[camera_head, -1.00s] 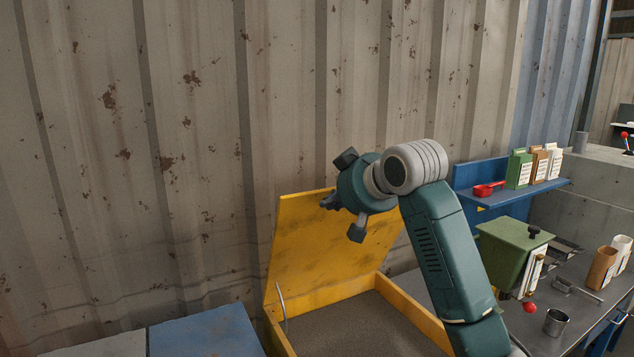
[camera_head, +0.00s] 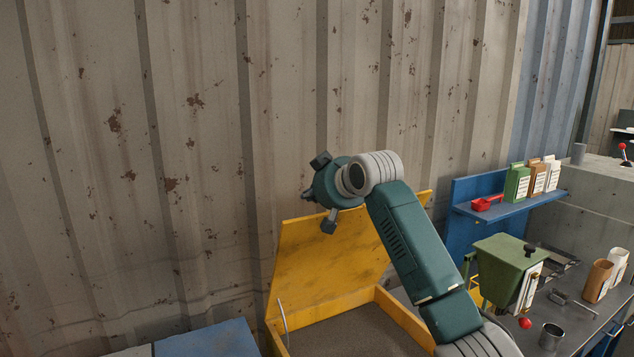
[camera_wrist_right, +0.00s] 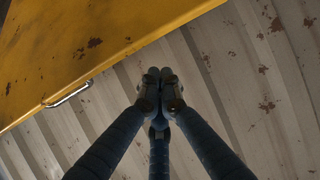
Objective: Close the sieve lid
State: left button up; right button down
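The yellow sieve lid (camera_head: 335,262) stands open, tilted up at the back of the yellow sieve box (camera_head: 405,320). A thin metal rod (camera_head: 283,320) shows at its left side. My right gripper (camera_head: 307,196) is at the lid's top edge, pointing left toward the wall; the wrist hides part of that edge. In the right wrist view the fingers of the gripper (camera_wrist_right: 160,76) meet at their tips, with nothing visible between them. The yellow lid (camera_wrist_right: 90,45) with a metal handle (camera_wrist_right: 68,95) shows at upper left, apart from the fingertips. My left gripper is not visible.
A corrugated, rusty wall (camera_head: 190,150) rises close behind the lid. A blue surface (camera_head: 205,340) lies left of the box. At right are a green hopper (camera_head: 505,265), a metal cup (camera_head: 551,336) and a blue shelf (camera_head: 520,200) with a red scoop (camera_head: 487,203) and cartons.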

aim_at(318, 214)
jog(key=shift+s+d+f+p, duration=0.25)
jog(key=shift+s, duration=0.3)
jog(key=shift+s+d+f+p, duration=0.2)
jog(key=shift+s+d+p, duration=0.1)
jog(key=shift+s, duration=0.2)
jog(key=shift+s+d+f+p, duration=0.25)
jog(key=shift+s, duration=0.3)
jog(key=shift+f, duration=0.1)
